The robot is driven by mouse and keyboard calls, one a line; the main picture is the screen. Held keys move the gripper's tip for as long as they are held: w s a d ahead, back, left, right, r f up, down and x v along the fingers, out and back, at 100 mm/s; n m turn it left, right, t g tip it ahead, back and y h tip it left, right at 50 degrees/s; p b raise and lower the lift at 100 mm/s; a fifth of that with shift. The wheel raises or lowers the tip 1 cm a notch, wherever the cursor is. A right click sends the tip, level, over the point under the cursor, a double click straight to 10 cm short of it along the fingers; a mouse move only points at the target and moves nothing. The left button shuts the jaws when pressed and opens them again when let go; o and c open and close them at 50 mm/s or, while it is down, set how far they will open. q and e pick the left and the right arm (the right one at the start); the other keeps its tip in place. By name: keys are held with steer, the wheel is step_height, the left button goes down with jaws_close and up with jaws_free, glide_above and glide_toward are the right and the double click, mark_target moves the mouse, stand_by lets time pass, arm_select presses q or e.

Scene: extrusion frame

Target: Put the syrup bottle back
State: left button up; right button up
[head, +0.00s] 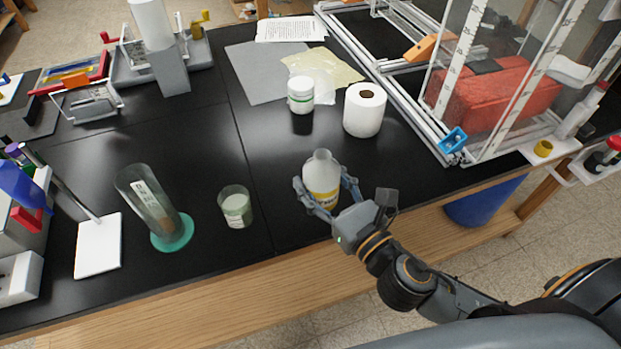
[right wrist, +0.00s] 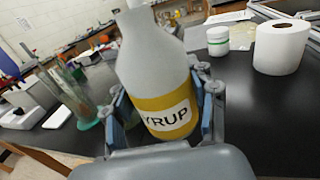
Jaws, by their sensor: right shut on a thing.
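The syrup bottle (head: 321,172) is white-grey with a yellow band, and stands near the front edge of the black bench in the head view. In the right wrist view the bottle (right wrist: 158,75) fills the middle, with "YRUP" readable on its label, and looks slightly tilted there. My right gripper (head: 327,190) is shut around the bottle's body, one finger on each side; its fingers also show in the right wrist view (right wrist: 165,115). Whether the bottle's base touches the bench is hard to tell. My left gripper is in neither view.
A glass beaker (head: 235,207) and a graduated cylinder on a green base (head: 172,232) stand to the left. A white lidded jar (head: 300,95) and a paper roll (head: 365,110) stand behind. An extrusion frame (head: 400,115) is at the right. Bare bench (head: 280,150) lies between.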

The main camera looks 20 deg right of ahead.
steer(key=w+f, duration=0.2)
steer(key=w, duration=0.1)
steer(key=w+f, duration=0.2)
steer(key=w, duration=0.1)
steer(key=w+f+b, duration=0.1)
steer(key=w+f, duration=0.2)
steer(key=shift+w+d+f, duration=0.1)
steer(key=shift+w+d, duration=0.05)
steer(key=shift+d, duration=0.2)
steer(key=f, duration=0.1)
steer(key=f+b, duration=0.1)
steer(key=f, duration=0.1)
steer(key=shift+w+f, duration=0.2)
steer(key=shift+f, duration=0.05)
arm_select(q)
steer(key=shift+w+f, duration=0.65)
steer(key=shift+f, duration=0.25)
arm_select(e)
steer(key=shift+f+b, duration=0.25)
steer(key=shift+b, duration=0.1)
steer(key=o, duration=1.3)
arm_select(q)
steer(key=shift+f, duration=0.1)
